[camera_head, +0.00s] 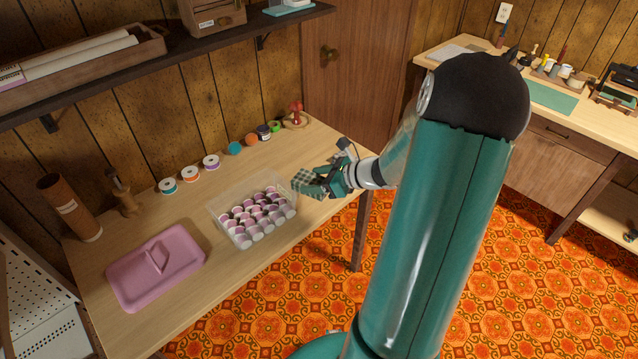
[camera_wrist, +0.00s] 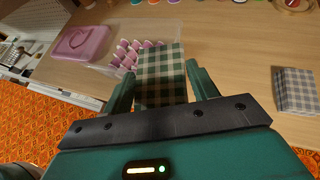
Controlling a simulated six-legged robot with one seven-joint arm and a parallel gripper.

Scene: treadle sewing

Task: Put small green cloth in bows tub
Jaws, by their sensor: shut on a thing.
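My gripper (camera_head: 322,180) is shut on a small green-and-cream checked cloth (camera_head: 306,183). In the wrist view, the cloth (camera_wrist: 160,62) stands out between the two fingers (camera_wrist: 161,82). A clear tub (camera_head: 222,206) stands on the wooden table, filled with rows of small pink-and-white rolled pieces (camera_head: 258,215). The held cloth is just right of the tub in the head view. In the wrist view its far end overlaps the tub (camera_wrist: 108,70) and hides part of it. I cannot tell the exact height of the cloth above the table.
A pink lid with a handle (camera_head: 150,270) lies left of the tub. Several ribbon spools (camera_head: 190,174) line the table's back. A grey checked cloth (camera_wrist: 295,88) lies at the right in the wrist view. A shelf (camera_head: 150,70) hangs above the table's back.

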